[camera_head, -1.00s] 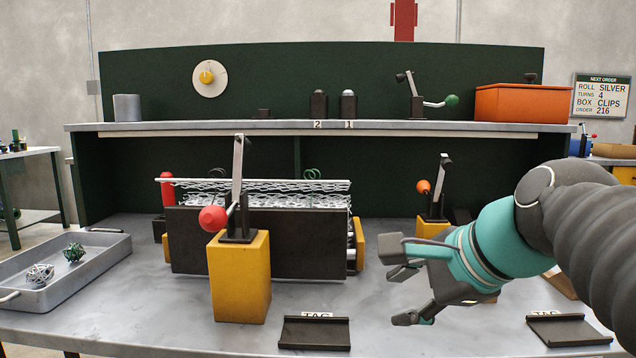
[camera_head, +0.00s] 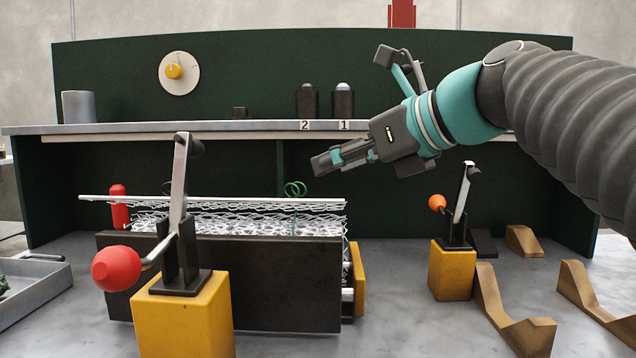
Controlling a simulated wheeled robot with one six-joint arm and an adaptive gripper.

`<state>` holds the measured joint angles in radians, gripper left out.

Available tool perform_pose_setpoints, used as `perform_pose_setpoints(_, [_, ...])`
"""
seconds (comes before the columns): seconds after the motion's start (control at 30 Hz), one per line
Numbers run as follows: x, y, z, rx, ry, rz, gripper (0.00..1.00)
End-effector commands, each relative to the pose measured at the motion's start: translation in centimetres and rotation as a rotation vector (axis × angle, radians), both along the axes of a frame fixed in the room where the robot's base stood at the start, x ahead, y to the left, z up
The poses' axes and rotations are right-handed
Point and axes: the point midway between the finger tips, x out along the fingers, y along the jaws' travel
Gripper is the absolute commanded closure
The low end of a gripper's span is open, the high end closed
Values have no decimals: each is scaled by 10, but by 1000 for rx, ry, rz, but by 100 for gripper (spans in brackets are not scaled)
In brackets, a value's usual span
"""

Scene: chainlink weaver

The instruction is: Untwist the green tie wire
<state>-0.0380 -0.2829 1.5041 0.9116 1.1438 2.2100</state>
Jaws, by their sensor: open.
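The green tie wire (camera_head: 295,189) is a small coil standing up at the top edge of the wire mesh (camera_head: 240,222), right of the middle of the machine. It looks still coiled. My gripper (camera_head: 322,163) is open and empty. In the picture it lies just above and right of the coil, its fingers pointing left and slightly down. A small gap shows between fingertips and coil, but I cannot tell the depth between them. The lower end of the coil is hard to make out against the rod and mesh.
A metal rod (camera_head: 110,198) runs along the mesh top. A red-knobbed lever (camera_head: 116,268) on a yellow block stands in front left, an orange-knobbed lever (camera_head: 437,203) at right. Posts 2 (camera_head: 307,103) and 1 (camera_head: 343,102) stand on the shelf (camera_head: 240,126) behind. Wooden cradles (camera_head: 490,300) lie at right.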

Motion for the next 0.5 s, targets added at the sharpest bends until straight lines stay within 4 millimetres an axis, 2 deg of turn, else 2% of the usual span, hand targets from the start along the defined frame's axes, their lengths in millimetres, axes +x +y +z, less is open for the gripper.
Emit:
perform_pose_setpoints(0.3, [32,46,-25,-2,2,6,53])
perform_pose_setpoints(0.5, [50,68,-36,-1,1,3,53])
